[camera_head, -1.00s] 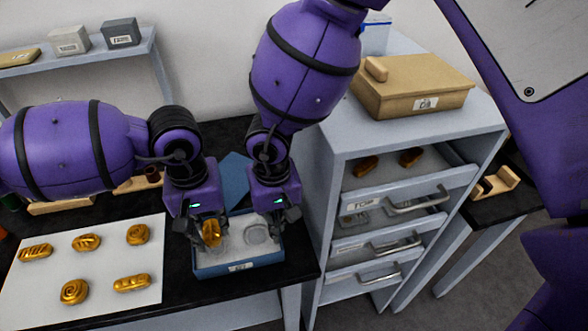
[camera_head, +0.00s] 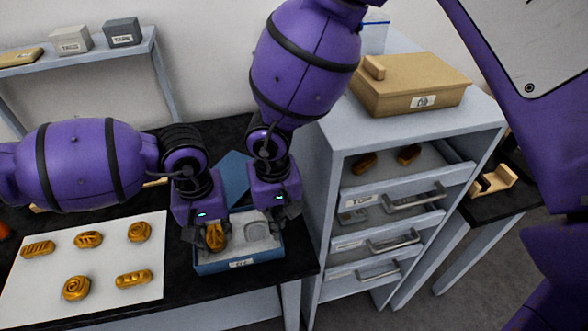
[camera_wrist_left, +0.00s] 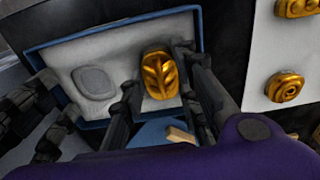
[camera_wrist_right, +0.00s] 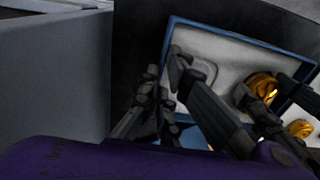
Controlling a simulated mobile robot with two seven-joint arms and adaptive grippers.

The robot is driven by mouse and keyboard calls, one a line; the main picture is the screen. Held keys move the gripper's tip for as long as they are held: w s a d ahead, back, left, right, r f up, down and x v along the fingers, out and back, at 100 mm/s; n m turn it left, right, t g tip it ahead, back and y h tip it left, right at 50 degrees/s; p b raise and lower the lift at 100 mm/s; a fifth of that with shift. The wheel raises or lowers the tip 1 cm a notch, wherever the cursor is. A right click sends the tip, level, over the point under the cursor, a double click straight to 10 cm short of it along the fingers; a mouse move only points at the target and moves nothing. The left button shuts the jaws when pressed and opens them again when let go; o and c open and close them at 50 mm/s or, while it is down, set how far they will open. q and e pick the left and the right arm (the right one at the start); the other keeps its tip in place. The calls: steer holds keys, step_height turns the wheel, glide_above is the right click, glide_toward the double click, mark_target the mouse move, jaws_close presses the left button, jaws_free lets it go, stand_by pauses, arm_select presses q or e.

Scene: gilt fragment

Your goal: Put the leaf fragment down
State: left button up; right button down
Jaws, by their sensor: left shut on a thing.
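The leaf fragment (camera_head: 216,237) is a gold oval with raised leaf veins. My left gripper (camera_head: 208,232) is shut on it, one finger on each side, as the left wrist view also shows (camera_wrist_left: 160,73). It is over the left part of the blue-rimmed tray (camera_head: 215,267) with a pale lining. I cannot tell whether it touches the lining. A rounded empty recess (camera_wrist_left: 94,82) lies beside it. My right gripper (camera_head: 280,214) is over the tray's right side, empty, with its fingers slightly apart (camera_wrist_right: 165,68).
Several gold fragments lie on a white sheet (camera_head: 110,263) to the left. A grey drawer cabinet (camera_head: 326,200) stands close on the right, its top drawer open with two brown pieces inside. A tan box (camera_head: 415,88) sits on top. A blue panel (camera_head: 236,170) lies behind the tray.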

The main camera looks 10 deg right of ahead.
mark_target(215, 234)
arm_select(q)
steer(key=o, duration=0.7)
steer(key=shift+s+f, duration=0.25)
steer(key=shift+f, duration=0.7)
arm_select(e)
steer(key=shift+s+a+f, duration=0.1)
steer(key=shift+a+f, duration=0.05)
arm_select(q)
steer(key=shift+o, duration=1.2)
arm_select(e)
steer(key=shift+f, duration=0.15)
arm_select(q)
steer(key=shift+s, duration=0.1)
step_height(215, 234, up, 14)
steer(key=shift+w+f, duration=0.15)
steer(key=shift+w, duration=0.1)
arm_select(e)
steer(key=shift+w, duration=0.2)
steer(key=c, duration=1.9)
jaws_free()
arm_select(q)
steer(key=shift+w, duration=0.1)
arm_select(e)
steer(key=shift+o, duration=0.2)
steer(key=shift+w, duration=0.1)
